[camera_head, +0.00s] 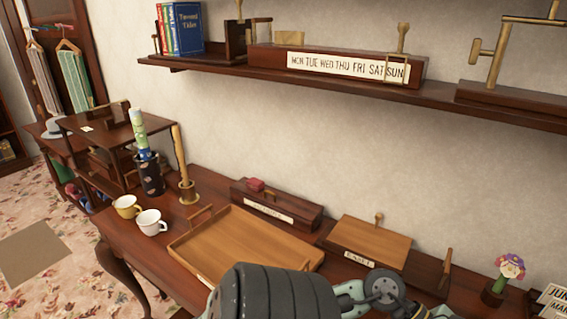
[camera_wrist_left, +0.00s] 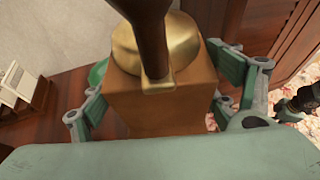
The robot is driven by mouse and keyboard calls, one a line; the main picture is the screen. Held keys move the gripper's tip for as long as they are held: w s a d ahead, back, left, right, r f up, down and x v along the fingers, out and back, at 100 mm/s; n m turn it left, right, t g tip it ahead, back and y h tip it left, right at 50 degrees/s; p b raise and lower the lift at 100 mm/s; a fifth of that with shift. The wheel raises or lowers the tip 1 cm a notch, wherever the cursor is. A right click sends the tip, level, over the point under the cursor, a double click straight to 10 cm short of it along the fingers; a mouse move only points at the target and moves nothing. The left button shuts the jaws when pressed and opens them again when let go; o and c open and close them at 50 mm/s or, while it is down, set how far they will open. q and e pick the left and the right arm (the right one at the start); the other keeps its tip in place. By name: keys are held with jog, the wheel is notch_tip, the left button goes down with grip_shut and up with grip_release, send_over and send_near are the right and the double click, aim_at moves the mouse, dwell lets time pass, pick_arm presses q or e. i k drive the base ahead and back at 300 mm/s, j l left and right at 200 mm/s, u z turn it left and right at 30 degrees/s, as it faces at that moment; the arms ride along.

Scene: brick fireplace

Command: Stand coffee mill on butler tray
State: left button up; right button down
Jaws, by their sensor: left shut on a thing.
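The coffee mill (camera_wrist_left: 155,105) is a brown wooden box with a brass dome and a dark handle, in the left wrist view. My left gripper (camera_wrist_left: 165,95) is shut on its wooden body, with green fingers on both sides. The mill's lower part is hidden behind my green gripper body. The butler tray (camera_head: 232,243) is a light wooden tray with raised edges on the desk in the head view. It looks empty, and my arm covers part of its front side. My right gripper is not identifiable in either view.
Two mugs, yellow (camera_head: 127,206) and white (camera_head: 150,222), stand left of the tray. A brass-and-wood stand (camera_head: 184,170) and a long dark box (camera_head: 276,205) are behind it. A shelf (camera_head: 345,84) hangs above.

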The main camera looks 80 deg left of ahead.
aim_at(257, 246)
jog(key=k+j+z, duration=0.1)
jog(key=k+z, duration=0.15)
jog(key=z, duration=0.15)
jog(key=k+z, duration=0.25)
jog(key=z, duration=0.2)
jog(key=k+z, duration=0.45)
jog(key=k, duration=0.25)
jog(key=k+j+u, duration=0.2)
jog(key=k, duration=0.65)
jog(key=k+u, duration=0.1)
jog(key=u, duration=0.3)
jog(key=k+u, duration=0.15)
jog(key=u, duration=0.25)
jog(key=k+j+u, duration=0.1)
jog(key=u, duration=0.3)
jog(key=k+j+u, duration=0.1)
jog(key=u, duration=0.3)
jog(key=i, duration=1)
